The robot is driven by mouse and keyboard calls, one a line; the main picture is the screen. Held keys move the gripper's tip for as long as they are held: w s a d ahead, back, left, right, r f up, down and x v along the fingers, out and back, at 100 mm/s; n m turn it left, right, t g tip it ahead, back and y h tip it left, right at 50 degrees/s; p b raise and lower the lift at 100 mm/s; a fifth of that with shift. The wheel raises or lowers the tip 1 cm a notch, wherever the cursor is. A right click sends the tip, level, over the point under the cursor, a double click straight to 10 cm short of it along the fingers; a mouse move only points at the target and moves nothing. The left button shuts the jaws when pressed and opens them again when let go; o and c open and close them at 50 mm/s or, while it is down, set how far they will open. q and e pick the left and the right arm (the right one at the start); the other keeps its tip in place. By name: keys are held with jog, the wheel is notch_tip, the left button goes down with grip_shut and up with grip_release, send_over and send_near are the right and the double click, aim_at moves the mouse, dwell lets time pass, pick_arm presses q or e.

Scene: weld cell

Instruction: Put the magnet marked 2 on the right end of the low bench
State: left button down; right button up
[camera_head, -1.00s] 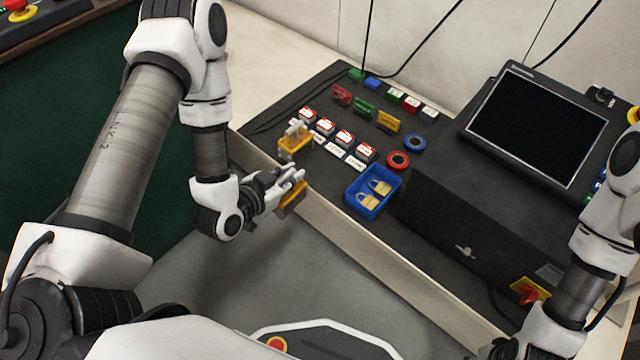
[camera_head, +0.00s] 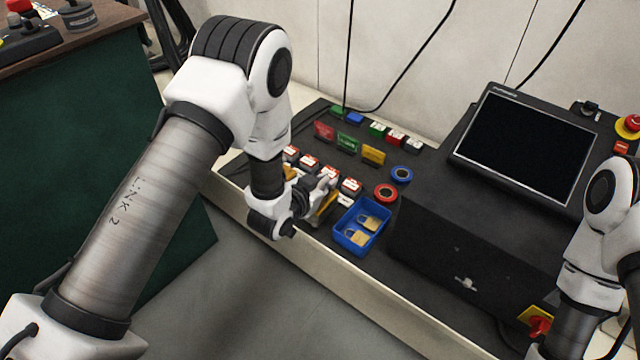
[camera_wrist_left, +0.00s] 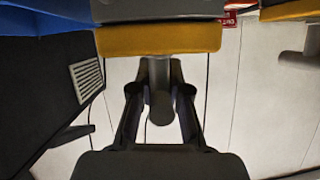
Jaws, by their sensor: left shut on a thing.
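My left gripper (camera_head: 324,187) is shut on a yellow block with a grey post, likely a magnet (camera_head: 327,204). In the left wrist view the magnet (camera_wrist_left: 160,40) shows as a yellow slab, with its grey post between the fingers (camera_wrist_left: 160,100). I see no number on it. It is at the front part of the dark-topped bench (camera_head: 440,262), left of the blue tray; I cannot tell whether it touches the top. A second yellow piece (camera_head: 290,172) is mostly hidden behind my left wrist. My right gripper is out of view. I cannot tell which surface is the low bench.
The blue tray (camera_head: 337,236) holds padlocks. Red-and-white blocks (camera_head: 308,161), a red ring (camera_head: 385,193) and a blue ring (camera_head: 401,174) lie near it. A monitor (camera_head: 525,145) stands at right. A brown-topped green bench (camera_head: 80,150) is at left.

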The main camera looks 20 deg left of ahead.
pick_arm(q)
jog(key=shift+w+f+b, duration=0.1)
jog(key=shift+f+b, duration=0.25)
jog(key=shift+f, duration=0.55)
jog(key=shift+r, duration=0.1)
jog(key=c, duration=1.1)
grip_release()
jog(key=shift+c, duration=0.2)
jog(key=p+v, duration=0.5)
jog(key=v, duration=0.6)
jog(key=s+a+f+n+g+y, duration=0.25)
jog(key=s+f+g, duration=0.5)
jog(key=s, duration=0.55)
jog(key=s+a+f+n+g+y, duration=0.1)
jog(key=s+a+f+n+g, duration=0.2)
jog(key=s+f+g, duration=0.7)
notch_tip(320, 180, up, 38)
jog(key=s+t+p, duration=0.3)
jog(key=t+p, duration=0.1)
jog(key=p, duration=3.2)
jog(key=shift+d+m, duration=0.2)
jog(key=shift+m, duration=0.15)
